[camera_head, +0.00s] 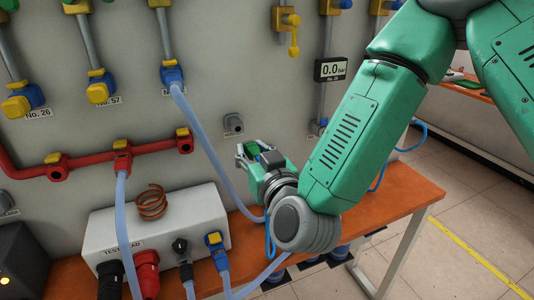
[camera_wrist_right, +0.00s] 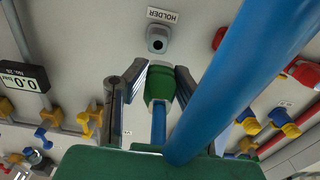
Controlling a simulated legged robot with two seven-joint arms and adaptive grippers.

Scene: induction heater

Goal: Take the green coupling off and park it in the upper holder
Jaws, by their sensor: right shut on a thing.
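The green coupling (camera_wrist_right: 164,82) is between the two fingers of my right gripper (camera_wrist_right: 155,85) in the right wrist view. A blue hose (camera_wrist_right: 158,122) runs from its rear end. The gripper is shut on it. The grey holder (camera_wrist_right: 157,38) is on the wall panel just beyond the coupling's front end, under a HOLDER label; a gap shows between them in the picture. In the head view the holder (camera_head: 233,124) is above and left of my right gripper (camera_head: 254,152). My left gripper is out of view.
A thick blue hose (camera_wrist_right: 245,65) crosses close to the wrist camera. A light blue hose (camera_head: 208,145) hangs left of the gripper. The white test box (camera_head: 140,228) with plugs and a copper coil (camera_head: 151,203) stands on the orange bench (camera_head: 400,196). A red pipe (camera_head: 90,157) runs along the panel.

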